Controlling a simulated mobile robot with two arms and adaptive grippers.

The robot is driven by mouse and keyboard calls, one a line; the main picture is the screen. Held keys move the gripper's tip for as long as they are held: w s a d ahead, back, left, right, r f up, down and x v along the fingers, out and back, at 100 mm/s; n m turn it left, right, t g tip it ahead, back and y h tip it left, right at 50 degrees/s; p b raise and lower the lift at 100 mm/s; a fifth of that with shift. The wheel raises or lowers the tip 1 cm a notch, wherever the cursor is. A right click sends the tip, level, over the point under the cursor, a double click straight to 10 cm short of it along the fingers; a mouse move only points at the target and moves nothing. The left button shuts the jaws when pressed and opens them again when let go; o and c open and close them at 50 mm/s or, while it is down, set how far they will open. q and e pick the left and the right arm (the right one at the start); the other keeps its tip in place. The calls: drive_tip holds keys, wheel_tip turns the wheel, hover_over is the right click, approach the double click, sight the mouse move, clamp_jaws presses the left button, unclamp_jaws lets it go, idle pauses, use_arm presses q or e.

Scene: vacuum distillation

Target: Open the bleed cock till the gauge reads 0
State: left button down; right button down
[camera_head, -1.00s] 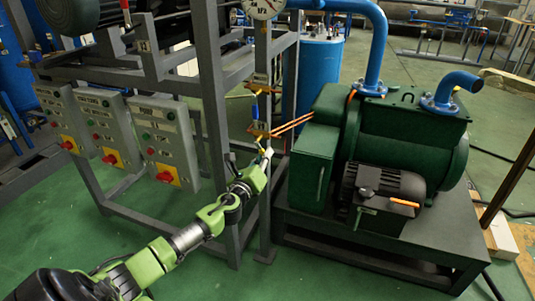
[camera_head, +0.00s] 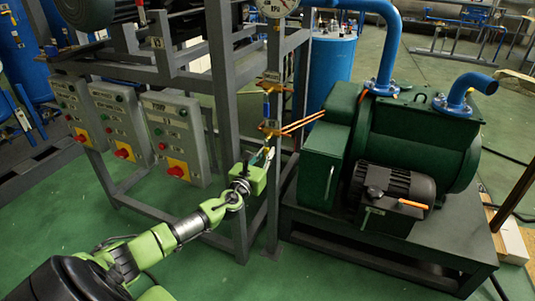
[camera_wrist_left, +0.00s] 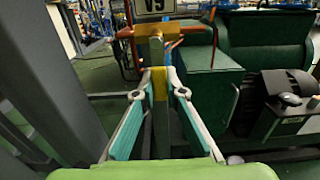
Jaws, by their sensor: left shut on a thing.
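The bleed cock has a yellow handle (camera_wrist_left: 159,84), which hangs below a brass and blue fitting (camera_wrist_left: 153,44) under a plate marked V9 (camera_wrist_left: 154,6) in the left wrist view. My left gripper (camera_wrist_left: 160,88) is shut on this handle, with one finger on each side. In the head view my left gripper (camera_head: 266,155) is at the lower end of the cock on the grey frame post; its fingers are small there. The gauge (camera_head: 275,5) is at the top edge, partly cut off, and its reading cannot be made out. My right gripper is not in view.
A large green pump (camera_head: 420,140) with blue pipes stands right of the post. Grey control boxes (camera_head: 175,135) with red knobs are at left. Orange thin lines (camera_head: 303,123) run from the post to the pump.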

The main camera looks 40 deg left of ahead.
use_arm(q)
drive_tip(key=shift+a, duration=0.1)
idle(0.3)
drive_tip(key=c, duration=2)
unclamp_jaws()
drive_tip(key=shift+c, duration=0.2)
drive_tip(key=v, duration=1.2)
drive_tip(key=shift+f, duration=0.1)
